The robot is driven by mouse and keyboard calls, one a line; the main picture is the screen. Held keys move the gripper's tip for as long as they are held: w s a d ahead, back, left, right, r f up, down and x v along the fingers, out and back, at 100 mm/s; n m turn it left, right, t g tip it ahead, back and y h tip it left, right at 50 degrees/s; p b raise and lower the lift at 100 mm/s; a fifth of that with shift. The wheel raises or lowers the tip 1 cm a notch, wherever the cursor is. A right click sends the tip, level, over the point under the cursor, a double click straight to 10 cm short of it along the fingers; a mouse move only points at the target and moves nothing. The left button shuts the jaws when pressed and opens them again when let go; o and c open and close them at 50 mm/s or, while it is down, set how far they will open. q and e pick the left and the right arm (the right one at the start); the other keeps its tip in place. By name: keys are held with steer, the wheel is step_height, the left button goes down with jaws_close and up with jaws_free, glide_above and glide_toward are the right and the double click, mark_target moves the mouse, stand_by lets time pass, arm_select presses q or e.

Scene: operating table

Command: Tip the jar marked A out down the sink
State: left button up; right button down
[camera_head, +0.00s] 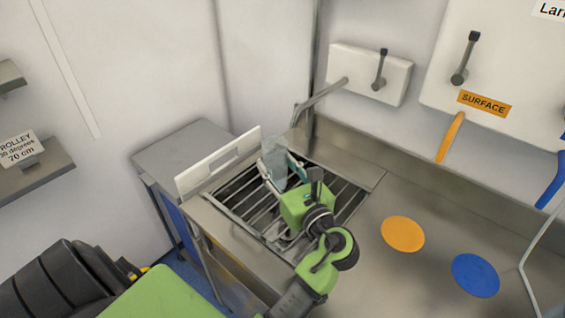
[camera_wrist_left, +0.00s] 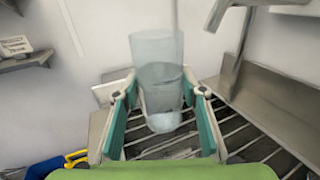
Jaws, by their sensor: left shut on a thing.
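A clear, bluish jar (camera_head: 275,157) is held over the sink (camera_head: 348,198), a basin covered with dark metal bars. My left gripper (camera_head: 283,166) is shut on it. In the left wrist view the jar (camera_wrist_left: 158,80) stands between the two teal finger pads, looking roughly upright. A slightly darker, bluish lower part shows inside it; whether this is liquid is hard to tell. No letter A can be read on it. The sink bars (camera_wrist_left: 250,145) show below and behind it. My right gripper is not in view.
A grey tap (camera_head: 320,98) reaches over the back of the sink. Orange (camera_head: 403,234) and blue (camera_head: 475,275) discs lie on the steel counter (camera_head: 365,285) at the right. A white wall box (camera_head: 370,75) hangs behind.

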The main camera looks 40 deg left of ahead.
mark_target(267, 164)
arm_select(q)
steer(key=shift+s+d+r, duration=0.15)
steer(key=shift+s+r, duration=0.1)
steer(key=shift+s, duration=0.3)
steer(key=shift+s+d+r, duration=0.1)
steer(key=shift+s+r, duration=0.2)
steer(key=shift+s, duration=0.25)
steer(key=shift+s+d+r, duration=0.15)
steer(key=shift+s+r, duration=0.1)
steer(key=shift+s, duration=0.3)
steer(key=shift+w+d+f+m+t+h+p, duration=0.25)
steer(key=shift+w+d+f+m+t+h, duration=1.4)
steer(key=shift+w, duration=0.35)
steer(key=shift+w+d+f+m+t+h+p, duration=0.3)
steer(key=shift+w+d+f+m+t+h, duration=1.15)
steer(key=shift+w+f+h, duration=0.5)
steer(key=shift+w+d+f+m+t+h+p, duration=0.25)
steer(key=shift+w+d+f+m+t+h, duration=1.3)
steer(key=shift+w, duration=0.5)
steer(key=shift+n, duration=0.35)
